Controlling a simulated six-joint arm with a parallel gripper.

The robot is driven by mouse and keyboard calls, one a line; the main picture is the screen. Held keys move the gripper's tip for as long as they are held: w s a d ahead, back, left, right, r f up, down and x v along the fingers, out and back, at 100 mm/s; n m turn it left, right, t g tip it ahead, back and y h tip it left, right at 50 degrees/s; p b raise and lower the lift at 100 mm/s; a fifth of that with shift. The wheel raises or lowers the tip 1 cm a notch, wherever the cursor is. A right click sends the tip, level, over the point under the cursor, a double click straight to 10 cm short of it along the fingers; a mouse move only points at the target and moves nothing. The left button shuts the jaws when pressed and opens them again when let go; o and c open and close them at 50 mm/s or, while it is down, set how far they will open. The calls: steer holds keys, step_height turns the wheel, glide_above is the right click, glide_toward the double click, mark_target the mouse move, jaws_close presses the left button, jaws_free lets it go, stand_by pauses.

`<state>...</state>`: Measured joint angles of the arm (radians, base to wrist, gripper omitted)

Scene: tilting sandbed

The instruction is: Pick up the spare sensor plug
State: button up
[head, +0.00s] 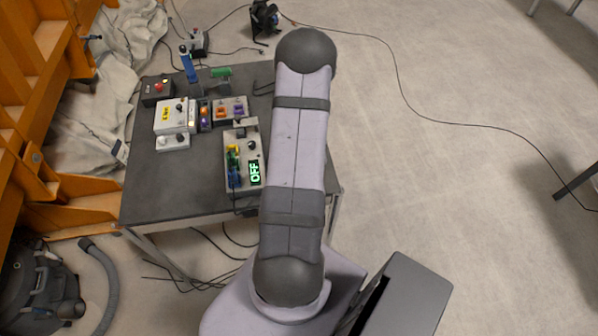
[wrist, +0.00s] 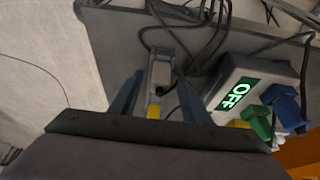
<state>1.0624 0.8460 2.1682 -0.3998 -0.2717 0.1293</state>
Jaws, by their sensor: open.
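My gripper (wrist: 159,80) is open, with its two blue-grey fingers spread on either side of a narrow grey holder (wrist: 161,68) in the wrist view. A small yellow piece (wrist: 154,111) shows between the fingers, with a dark cable beside it. It may be the spare sensor plug, but its body is partly hidden and I cannot tell for sure. No contact with the fingers is visible. In the head view my arm hides the gripper and this spot.
A box with a green OFF display (wrist: 236,94) stands right of the fingers, with blue (wrist: 284,106) and green (wrist: 261,127) plugs. Loose black cables (wrist: 205,38) lie beyond the holder. The dark table (head: 160,200) has bare room at its front left; other boxes stand farther back.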

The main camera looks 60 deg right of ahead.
jaws_close()
steer(key=shift+r, duration=0.1)
steer(key=shift+d+r, duration=0.1)
steer(key=shift+r, duration=0.6)
step_height(320, 180, up, 8)
steer(key=p, duration=0.4)
steer(key=shift+r, duration=0.25)
steer(key=shift+s, duration=0.1)
